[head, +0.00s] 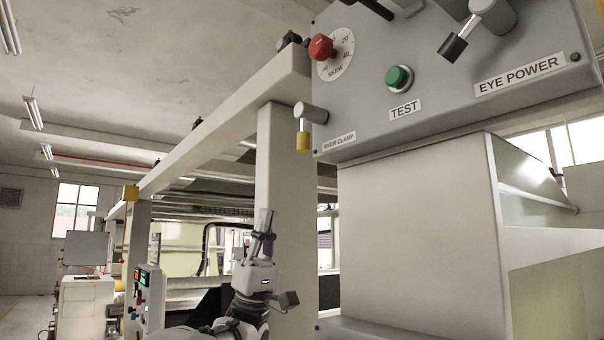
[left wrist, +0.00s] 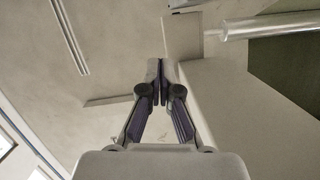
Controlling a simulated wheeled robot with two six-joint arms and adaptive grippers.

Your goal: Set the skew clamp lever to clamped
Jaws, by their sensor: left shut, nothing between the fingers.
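The skew clamp lever (head: 303,128) is a short silver lever with a yellow tip, at the lower left corner of the grey control panel (head: 440,85) in the head view. It hangs down from its round pivot, beside the SKEW CLAMP label (head: 339,141). My left gripper (head: 265,216) points up, below and to the left of the lever, apart from it. Its fingers are shut and empty; they also show closed together in the left wrist view (left wrist: 160,72). The lever is not recognisable in the left wrist view. My right gripper is not in view.
The panel also carries a red SKEW knob (head: 321,47), a green TEST button (head: 399,78) and a black-tipped EYE POWER lever (head: 468,35). A pale upright post (head: 285,165) stands behind my left gripper. A large grey box (head: 415,240) lies below the panel.

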